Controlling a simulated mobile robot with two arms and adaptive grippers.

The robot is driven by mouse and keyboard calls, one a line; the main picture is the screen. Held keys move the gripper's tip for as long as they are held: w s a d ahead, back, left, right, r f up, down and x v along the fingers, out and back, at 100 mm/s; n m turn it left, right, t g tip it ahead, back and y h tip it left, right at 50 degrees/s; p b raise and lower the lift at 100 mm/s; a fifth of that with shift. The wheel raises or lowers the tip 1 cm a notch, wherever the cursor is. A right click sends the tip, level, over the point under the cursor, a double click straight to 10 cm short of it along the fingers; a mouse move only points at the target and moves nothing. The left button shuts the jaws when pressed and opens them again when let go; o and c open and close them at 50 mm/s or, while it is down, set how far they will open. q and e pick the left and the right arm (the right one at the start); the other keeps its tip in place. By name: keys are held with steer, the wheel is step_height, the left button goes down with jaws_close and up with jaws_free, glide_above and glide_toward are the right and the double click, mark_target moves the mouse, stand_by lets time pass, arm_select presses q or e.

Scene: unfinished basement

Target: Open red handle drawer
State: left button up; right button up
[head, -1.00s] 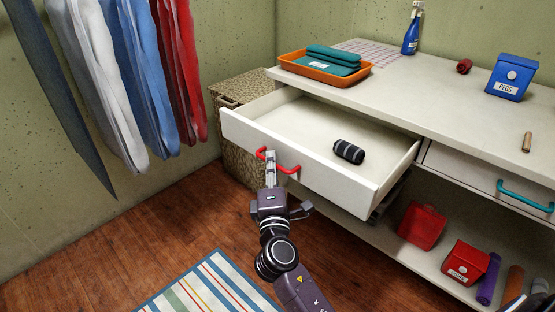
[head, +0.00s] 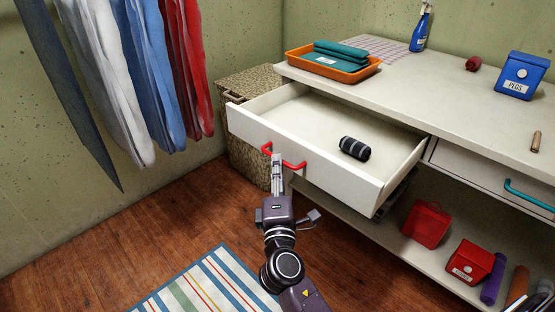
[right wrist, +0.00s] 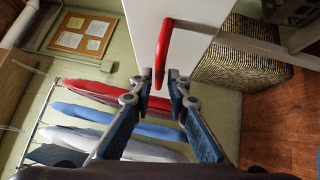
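The white drawer (head: 262,130) with the red handle (head: 294,165) stands pulled well out of the white cabinet. A dark rolled item with light stripes (head: 354,148) lies inside it. My right gripper (head: 277,160) is at the handle, its fingertips overlapping the handle's middle in the head view. In the right wrist view the fingers (right wrist: 162,82) are apart, with a gap between the tips. The red handle (right wrist: 166,48) lies in line with that gap, mostly beyond the tips, and does not look clamped. My left gripper is not in view.
A wicker basket (head: 250,160) stands left of the drawer. On the countertop are an orange tray (head: 300,62), a spray bottle (head: 420,30) and a blue pegs box (head: 521,76). A teal-handled drawer (head: 480,172) is shut. Hanging cloths (head: 120,85) are at left; a striped rug (head: 205,285) lies below.

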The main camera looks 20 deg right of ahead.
steer(key=v, duration=0.8)
steer(key=shift+s, duration=0.3)
steer(key=shift+a+f, duration=0.1)
